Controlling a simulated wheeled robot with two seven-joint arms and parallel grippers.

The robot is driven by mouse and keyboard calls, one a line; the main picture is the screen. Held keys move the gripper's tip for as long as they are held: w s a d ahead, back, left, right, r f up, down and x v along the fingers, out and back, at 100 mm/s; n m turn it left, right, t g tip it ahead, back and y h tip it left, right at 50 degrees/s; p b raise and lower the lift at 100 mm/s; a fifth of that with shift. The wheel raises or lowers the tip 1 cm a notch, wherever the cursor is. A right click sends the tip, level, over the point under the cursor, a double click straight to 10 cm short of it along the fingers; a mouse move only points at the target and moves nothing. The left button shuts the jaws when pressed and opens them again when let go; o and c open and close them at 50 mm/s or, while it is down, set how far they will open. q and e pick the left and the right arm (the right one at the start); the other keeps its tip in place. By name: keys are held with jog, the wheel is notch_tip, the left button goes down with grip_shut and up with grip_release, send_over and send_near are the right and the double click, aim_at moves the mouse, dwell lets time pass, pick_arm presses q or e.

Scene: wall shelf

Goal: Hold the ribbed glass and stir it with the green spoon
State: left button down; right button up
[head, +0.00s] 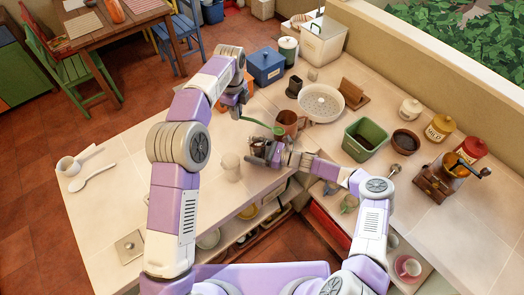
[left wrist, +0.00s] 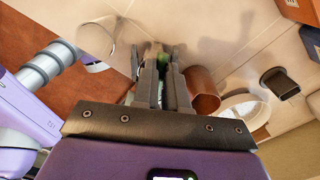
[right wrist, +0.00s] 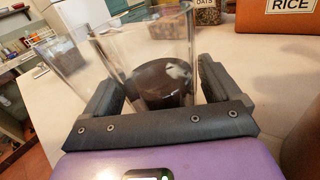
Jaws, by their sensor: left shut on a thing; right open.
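My left gripper (head: 241,112) is shut on the green spoon (head: 258,122), which slants down to the right in the head view. In the left wrist view a bit of green spoon (left wrist: 160,54) shows between the fingers. My right gripper (head: 263,150) is open, with its fingers on either side of a clear glass (right wrist: 155,50) with dark contents. Whether the fingers touch it, or whether its wall is ribbed, I cannot tell. A second clear glass (head: 230,166) stands just left of it, and a glass with brown contents (right wrist: 62,55) shows at left in the right wrist view.
A brown pot (head: 286,120) stands close to the spoon. A white colander (head: 322,103), a dark cup (head: 294,87) and a green bin (head: 364,139) stand behind and to the right. A white spoon (head: 92,182) lies at left.

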jog(key=c, duration=1.3)
dwell(0.4)
